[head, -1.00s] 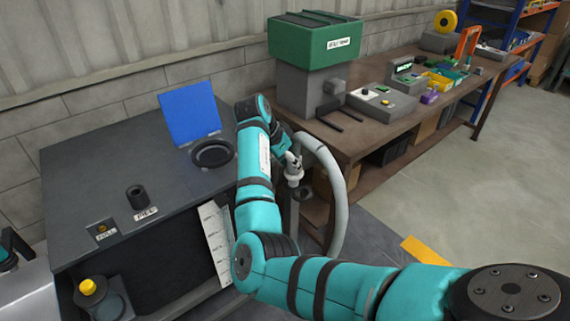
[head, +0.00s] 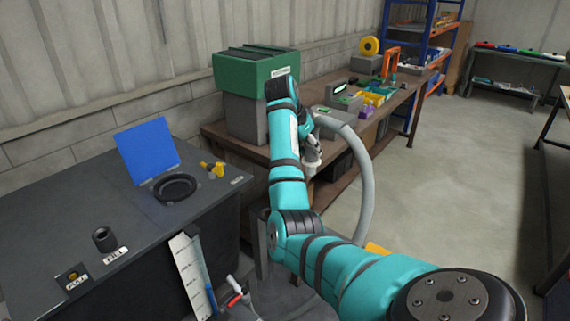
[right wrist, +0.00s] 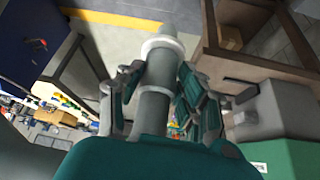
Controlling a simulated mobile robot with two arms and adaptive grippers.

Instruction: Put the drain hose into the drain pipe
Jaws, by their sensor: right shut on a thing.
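The drain hose (head: 367,190) is a grey, thick, curved tube. Its upper end is in my right gripper (head: 312,152), and it arches over to the right and hangs down behind my arm. In the right wrist view the jaws (right wrist: 160,88) are shut around the grey hose end (right wrist: 156,100), which has a pale collar (right wrist: 162,47) near its tip. The hose end is in the air in front of the workbench. I cannot make out the drain pipe for certain. My left gripper is not in view.
A dark cabinet (head: 60,230) at left carries a blue lid (head: 147,150), a black ring (head: 175,187) and a yellow valve (head: 212,168). The brown workbench (head: 225,134) holds a green-topped machine (head: 250,70) and small parts. Open floor (head: 450,190) lies to the right.

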